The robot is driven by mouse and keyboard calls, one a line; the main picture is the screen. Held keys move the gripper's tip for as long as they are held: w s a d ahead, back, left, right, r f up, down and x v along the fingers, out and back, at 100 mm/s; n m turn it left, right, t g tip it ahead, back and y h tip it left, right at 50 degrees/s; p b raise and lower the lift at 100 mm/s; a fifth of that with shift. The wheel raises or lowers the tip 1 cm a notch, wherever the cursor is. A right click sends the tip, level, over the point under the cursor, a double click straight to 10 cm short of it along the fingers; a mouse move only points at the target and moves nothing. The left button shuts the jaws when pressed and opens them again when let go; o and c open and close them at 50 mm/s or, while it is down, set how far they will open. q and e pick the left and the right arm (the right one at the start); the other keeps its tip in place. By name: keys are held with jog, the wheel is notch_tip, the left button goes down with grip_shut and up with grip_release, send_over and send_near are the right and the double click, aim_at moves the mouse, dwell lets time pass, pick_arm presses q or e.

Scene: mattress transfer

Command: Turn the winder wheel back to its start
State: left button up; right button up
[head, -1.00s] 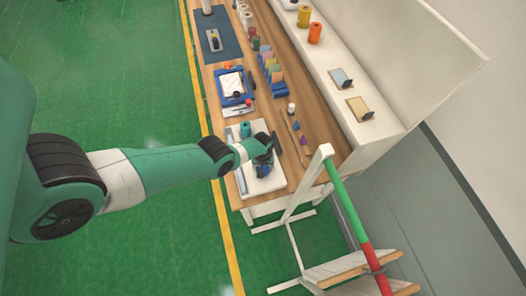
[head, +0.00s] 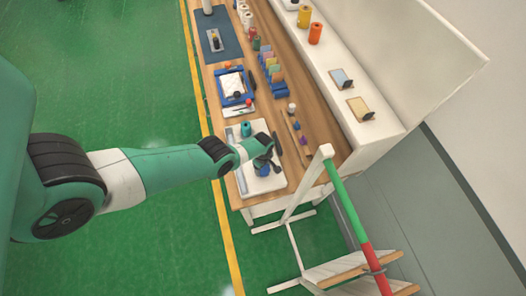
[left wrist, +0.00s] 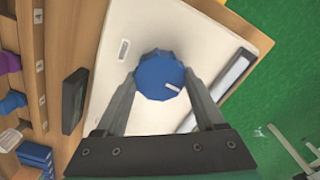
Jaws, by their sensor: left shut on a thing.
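The winder wheel is a blue faceted knob (left wrist: 160,75) with a white mark toward its lower right in the left wrist view. It sits on a white board (left wrist: 124,25). My left gripper (left wrist: 160,82) is shut on the wheel, one finger on each side. In the head view the gripper (head: 264,164) is over the board (head: 270,184) at the near end of the bench, and a bit of the blue wheel (head: 262,171) shows below it. My right gripper is not in view.
A teal spool (head: 246,129) stands on the board beside my arm. A dark block (left wrist: 74,100) lies just left of the board in the wrist view. A white stand with a green and red pole (head: 348,203) rises near the bench's close end.

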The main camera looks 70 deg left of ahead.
pick_arm(q)
jog(key=shift+n, duration=0.6)
